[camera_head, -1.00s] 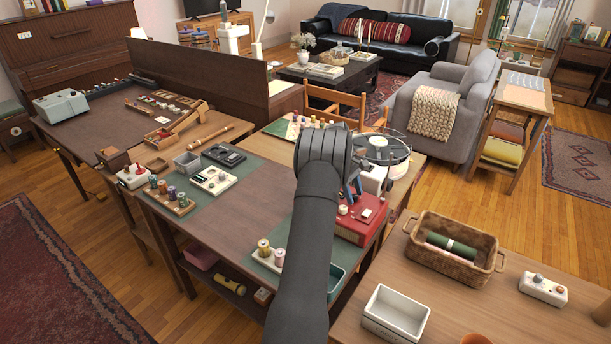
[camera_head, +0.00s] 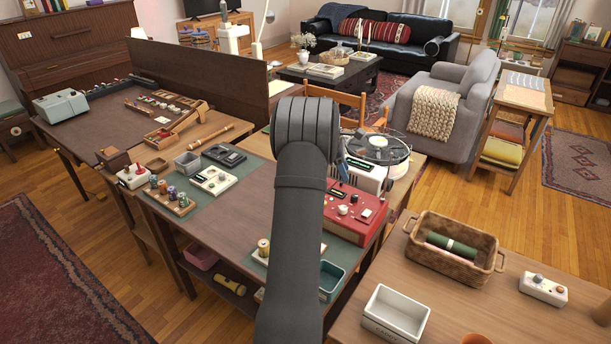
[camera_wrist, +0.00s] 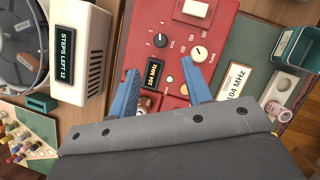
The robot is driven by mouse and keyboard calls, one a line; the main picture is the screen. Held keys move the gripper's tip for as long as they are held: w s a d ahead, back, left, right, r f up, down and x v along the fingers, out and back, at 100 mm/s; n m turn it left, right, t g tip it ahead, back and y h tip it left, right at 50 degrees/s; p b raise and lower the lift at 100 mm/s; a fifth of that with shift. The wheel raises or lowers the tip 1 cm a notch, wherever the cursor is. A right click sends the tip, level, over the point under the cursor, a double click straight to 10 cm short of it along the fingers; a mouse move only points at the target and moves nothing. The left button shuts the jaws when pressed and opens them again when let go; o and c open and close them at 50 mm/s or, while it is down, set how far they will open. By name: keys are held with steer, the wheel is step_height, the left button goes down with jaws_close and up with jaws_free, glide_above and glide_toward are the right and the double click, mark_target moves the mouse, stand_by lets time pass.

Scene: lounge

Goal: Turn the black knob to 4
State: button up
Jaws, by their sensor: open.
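The red radio-like box (camera_head: 350,218) stands on the wooden table in the head view. In the wrist view, its red panel (camera_wrist: 225,35) carries a black knob (camera_wrist: 160,40) marked VOL, with a small 2 at its left; its exact setting is too small to read. A white knob (camera_wrist: 199,53) marked TUNE is to its right. A small display (camera_wrist: 153,74) between them and my gripper reads 104 MHz. My gripper (camera_wrist: 160,67) is open, its blue fingers apart over the panel, with the black knob just beyond the fingertips.
A white box (camera_wrist: 82,48) reading STEPS LEFT 12 stands left of the panel, beside a round reel machine (camera_wrist: 18,45). A 104 MHz card (camera_wrist: 234,82) and a teal tray (camera_wrist: 299,48) lie at right. A wicker basket (camera_head: 490,262) stands on the near-right table.

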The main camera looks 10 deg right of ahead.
steer(key=s+v, duration=0.1)
steer(key=v, duration=0.6)
steer(key=shift+n, duration=0.4)
steer(key=s+f, duration=0.1)
steer(key=f, duration=0.3)
steer(key=s+f, duration=0.2)
steer(key=f, duration=0.2)
steer(key=s+f, duration=0.2)
steer(key=f, duration=0.2)
steer(key=shift+a+f, duration=0.1)
steer(key=shift+a, duration=0.15)
steer(key=shift+s+a, duration=0.25)
steer(key=w+a+r+m+t+y, duration=0.4)
steer(key=w+a+m+t+y, duration=0.2)
steer(key=m, duration=0.9)
steer(key=shift+a+r+t+y, duration=0.2)
steer(key=shift+a+t+y, duration=0.6)
steer(key=shift+a, duration=0.45)
steer(key=shift+w, duration=0.1)
